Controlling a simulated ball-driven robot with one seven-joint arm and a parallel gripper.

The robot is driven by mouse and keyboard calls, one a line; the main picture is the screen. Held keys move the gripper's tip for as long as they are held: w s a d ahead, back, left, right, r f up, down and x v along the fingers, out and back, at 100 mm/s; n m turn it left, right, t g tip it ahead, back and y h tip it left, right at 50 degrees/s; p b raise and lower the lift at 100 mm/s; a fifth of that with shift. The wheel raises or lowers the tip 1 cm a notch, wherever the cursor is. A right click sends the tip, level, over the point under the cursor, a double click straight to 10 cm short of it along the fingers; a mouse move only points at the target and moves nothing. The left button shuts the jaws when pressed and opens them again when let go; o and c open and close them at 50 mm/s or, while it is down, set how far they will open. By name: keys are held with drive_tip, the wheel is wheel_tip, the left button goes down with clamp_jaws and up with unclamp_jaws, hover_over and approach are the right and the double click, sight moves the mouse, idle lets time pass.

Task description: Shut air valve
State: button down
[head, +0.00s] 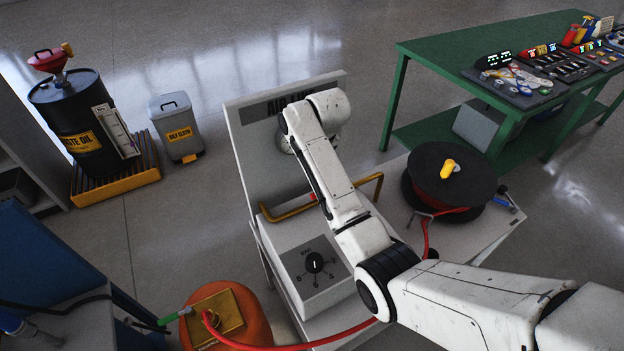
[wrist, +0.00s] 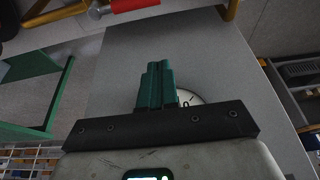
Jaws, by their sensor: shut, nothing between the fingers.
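The air valve seems to be on the yellow pipe (head: 370,192) of the cart, where a small red part (head: 312,197) shows beside my arm in the head view. In the wrist view, a red grip (wrist: 132,4) with a silver end lies at the top edge, close to a yellow pipe (wrist: 55,13). My gripper (wrist: 158,66) is shut and empty, its green fingers together in front of a grey panel. A white dial (wrist: 190,97) is partly hidden behind the fingers. The red grip is apart from the fingertips. In the head view my arm hides the fingers.
The cart holds a grey box with a black knob (head: 314,262) and a hose reel (head: 450,175). A red hose (head: 335,338) runs to an orange tank (head: 255,325). A green table (head: 425,55) stands right; a waste oil drum (head: 75,110) and bin (head: 178,130) stand left.

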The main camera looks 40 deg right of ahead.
drive_tip(key=x, duration=0.9)
drive_tip(key=shift+f, duration=0.45)
drive_tip(key=shift+s+a+f+p, duration=0.1)
drive_tip(key=shift+s+a+p, duration=0.2)
drive_tip(key=shift+s, duration=0.3)
drive_tip(key=shift+s+a+f+p, duration=0.15)
drive_tip(key=shift+s+p, duration=0.25)
drive_tip(key=shift+s, duration=0.2)
drive_tip(key=shift+s+a+f, duration=0.1)
drive_tip(key=shift+s+a, duration=0.05)
drive_tip(key=shift+s, duration=0.4)
drive_tip(key=shift+p, duration=0.3)
